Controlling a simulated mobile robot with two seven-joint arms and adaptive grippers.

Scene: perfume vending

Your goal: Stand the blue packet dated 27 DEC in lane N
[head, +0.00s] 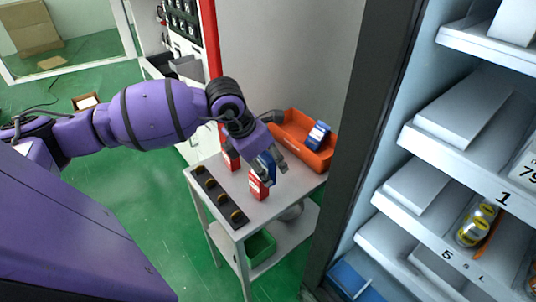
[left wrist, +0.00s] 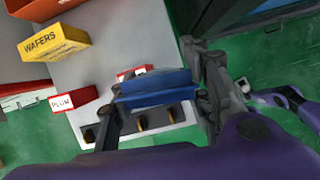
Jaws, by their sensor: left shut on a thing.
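My left gripper (head: 274,155) is over the white cart, shut on a blue packet (head: 266,166). In the left wrist view the blue packet (left wrist: 155,88) lies across between the two fingers. No date can be read on it. One red packet (head: 258,185) stands on the cart just in front of the held packet; another red packet (head: 231,160) is to the left. A second blue packet (head: 318,134) leans in the orange bin. The vending shelves (head: 455,205) are at the right; no lane letter N is readable. My right gripper is not seen.
The cart top (head: 210,170) carries the orange bin (head: 298,145) and a black strip (head: 217,194) with several round knobs. A yellow WAFERS box (left wrist: 53,42) and a red PLUM box (left wrist: 74,99) show in the wrist view. The dark cabinet frame (head: 362,130) stands between cart and shelves.

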